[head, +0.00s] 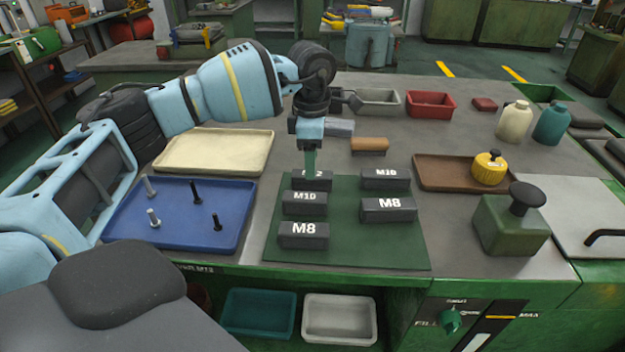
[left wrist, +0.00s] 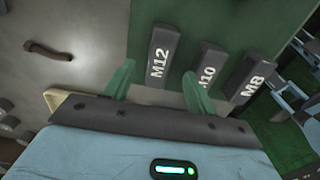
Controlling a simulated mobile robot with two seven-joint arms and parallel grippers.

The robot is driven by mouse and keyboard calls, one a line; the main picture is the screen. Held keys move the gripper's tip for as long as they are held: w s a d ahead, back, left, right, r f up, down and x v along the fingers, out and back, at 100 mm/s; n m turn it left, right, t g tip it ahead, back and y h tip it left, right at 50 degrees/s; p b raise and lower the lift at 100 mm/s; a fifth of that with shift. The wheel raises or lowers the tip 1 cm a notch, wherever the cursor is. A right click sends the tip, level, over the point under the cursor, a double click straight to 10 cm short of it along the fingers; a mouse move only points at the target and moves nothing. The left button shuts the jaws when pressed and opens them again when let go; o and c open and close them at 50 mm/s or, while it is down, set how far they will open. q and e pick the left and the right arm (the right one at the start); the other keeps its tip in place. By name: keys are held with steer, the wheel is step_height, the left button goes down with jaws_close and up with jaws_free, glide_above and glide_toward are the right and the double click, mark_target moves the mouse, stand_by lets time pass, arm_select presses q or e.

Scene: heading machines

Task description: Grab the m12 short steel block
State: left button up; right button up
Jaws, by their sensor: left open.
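The M12 block (head: 321,184) is a dark grey steel block at the back left of the green mat (head: 345,240). Its label is partly covered by my left gripper (head: 310,163) in the head view. In the left wrist view the M12 block (left wrist: 159,56) lies just beyond and between the two green fingertips. My left gripper (left wrist: 160,88) is open and empty, pointing down above the block. I see no contact with the block. My right gripper is not in view.
Other blocks on the mat are M10 (head: 304,203) and M8 (head: 303,235) in front, and M10 (head: 385,179) and M8 (head: 388,210) to the right. A blue tray (head: 175,240) with bolts is left. A brown tray (head: 435,180) holds a yellow container.

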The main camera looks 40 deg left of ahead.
arm_select(q)
steer(key=shift+w+f, duration=0.1)
steer(key=shift+f, duration=2.45)
steer(key=shift+r, duration=0.1)
jaws_close()
